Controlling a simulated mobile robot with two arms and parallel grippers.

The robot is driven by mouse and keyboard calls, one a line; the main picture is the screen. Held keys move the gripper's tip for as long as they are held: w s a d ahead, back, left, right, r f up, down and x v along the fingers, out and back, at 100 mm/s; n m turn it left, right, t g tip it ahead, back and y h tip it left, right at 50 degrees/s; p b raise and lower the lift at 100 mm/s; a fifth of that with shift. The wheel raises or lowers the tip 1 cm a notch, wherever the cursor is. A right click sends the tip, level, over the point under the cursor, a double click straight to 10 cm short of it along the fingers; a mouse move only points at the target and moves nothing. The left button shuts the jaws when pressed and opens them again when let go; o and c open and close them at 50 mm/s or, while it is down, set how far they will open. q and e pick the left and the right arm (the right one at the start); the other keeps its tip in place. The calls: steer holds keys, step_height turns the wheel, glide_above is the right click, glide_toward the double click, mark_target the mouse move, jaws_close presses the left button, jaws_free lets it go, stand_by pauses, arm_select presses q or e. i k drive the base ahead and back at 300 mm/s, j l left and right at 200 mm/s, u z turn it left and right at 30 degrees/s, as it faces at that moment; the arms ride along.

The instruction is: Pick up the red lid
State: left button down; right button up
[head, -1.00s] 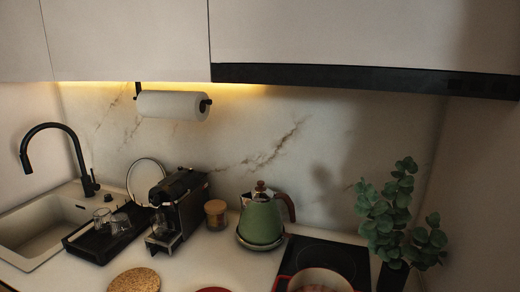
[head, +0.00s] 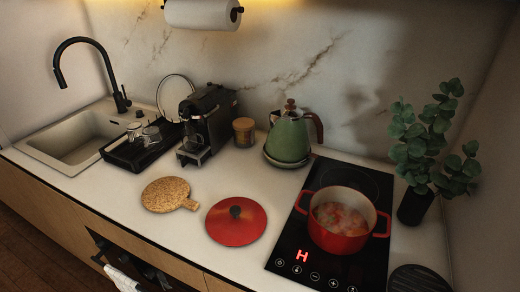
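The red lid (head: 236,222) lies flat on the light countertop in the head view, with its dark round knob (head: 235,211) facing up. It sits between a cork trivet on its left and the black hob on its right. Nothing covers it. Neither of my grippers shows in the head view.
A red pot (head: 338,240) of food stands uncovered on the black hob (head: 287,257), which shows a red "H". A cork trivet (head: 167,194), green kettle (head: 288,138), coffee machine (head: 208,125), jar (head: 244,132) and plant (head: 430,140) surround it. Countertop (head: 225,178) behind the lid is clear.

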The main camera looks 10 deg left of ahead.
mark_target(237, 222)
steer(key=k+j+u, duration=0.1)
steer(key=u, duration=0.25)
steer(key=k+j+u, duration=0.15)
steer(key=u, duration=0.2)
steer(key=k+j+u, duration=0.2)
steer(key=u, duration=0.15)
